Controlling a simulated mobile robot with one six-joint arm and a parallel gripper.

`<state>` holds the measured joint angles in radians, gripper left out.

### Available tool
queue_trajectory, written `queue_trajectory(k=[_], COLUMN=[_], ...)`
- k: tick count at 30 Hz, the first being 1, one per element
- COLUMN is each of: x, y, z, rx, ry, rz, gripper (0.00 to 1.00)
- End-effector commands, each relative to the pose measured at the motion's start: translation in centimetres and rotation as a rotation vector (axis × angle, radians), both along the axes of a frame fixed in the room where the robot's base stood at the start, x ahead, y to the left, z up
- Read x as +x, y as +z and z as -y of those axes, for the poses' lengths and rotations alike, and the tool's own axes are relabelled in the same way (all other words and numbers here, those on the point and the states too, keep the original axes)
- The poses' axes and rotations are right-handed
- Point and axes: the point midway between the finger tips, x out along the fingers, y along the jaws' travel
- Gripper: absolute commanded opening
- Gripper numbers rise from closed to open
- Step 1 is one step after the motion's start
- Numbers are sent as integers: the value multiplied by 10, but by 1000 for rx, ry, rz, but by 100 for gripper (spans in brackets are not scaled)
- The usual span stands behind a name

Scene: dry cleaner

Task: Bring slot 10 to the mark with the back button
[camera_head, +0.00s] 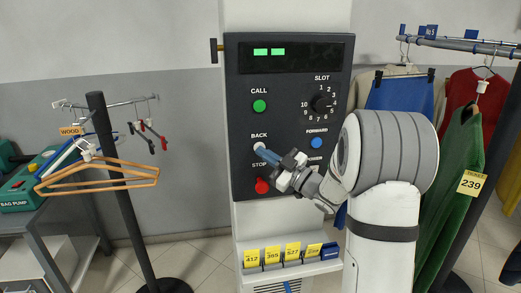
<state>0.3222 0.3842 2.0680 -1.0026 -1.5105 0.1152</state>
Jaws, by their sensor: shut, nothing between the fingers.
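A dark control panel (291,200) stands upright in front of me. It has a green CALL button (259,105), a blue FORWARD button (316,142), a red STOP button (262,186) and a black SLOT knob (322,103) ringed by numbers. The pale BACK button (258,147) is at the left, partly hidden by my gripper. My gripper (262,152) is shut and empty, its blue tips at or just in front of the BACK button; I cannot tell if they touch. The display (270,52) shows two green blocks without a readable number. Slot 10 and the mark cannot be made out on the rail.
A rail (460,45) with blue tags and hanging garments is at the right, including a green one (461,165) with ticket 239. A tray of yellow tickets (290,262) sits below the panel. A hanger stand (120,190) is at the left.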

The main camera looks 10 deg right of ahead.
Motion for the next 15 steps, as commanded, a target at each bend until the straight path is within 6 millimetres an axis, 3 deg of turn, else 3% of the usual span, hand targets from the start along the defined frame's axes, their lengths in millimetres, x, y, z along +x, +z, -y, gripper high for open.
queue_trajectory(k=[6, 15], x=[-12, -13], y=[-2, 0], z=[0, 0], rx=[0, 0], ry=[0, 0], rz=[0, 0], gripper=[0, 0])
